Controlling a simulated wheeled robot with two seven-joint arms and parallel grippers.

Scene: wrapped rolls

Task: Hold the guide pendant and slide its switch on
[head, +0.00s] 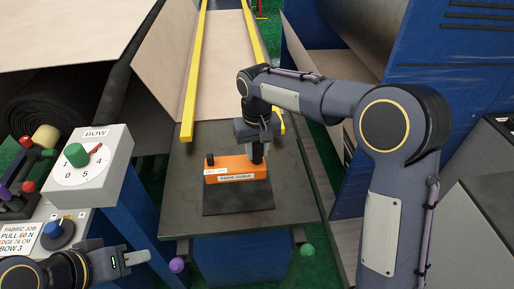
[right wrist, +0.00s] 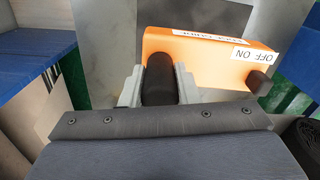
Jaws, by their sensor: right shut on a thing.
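The orange guide pendant (head: 242,168) is over a dark square pad (head: 238,202) on the grey table; I cannot tell whether it touches it. Its black switch knob (head: 210,159) stands at its left end by a white OFF/ON label; the knob also shows in the right wrist view (right wrist: 260,82). I cannot tell its setting. My right gripper (head: 257,150) is shut on the pendant's black grip (right wrist: 160,78), one finger on each side, at the right end. My left gripper (head: 136,259) is at the lower left, apart from the pendant; whether its fingers are parted is unclear.
A white BOW dial box (head: 88,165) with a green knob stands at the left. Colored knobs (head: 25,190) and a blue dial (head: 57,233) lie near it. Yellow rails (head: 196,70) run behind the table. Purple (head: 177,265) and green (head: 307,250) balls are at its front.

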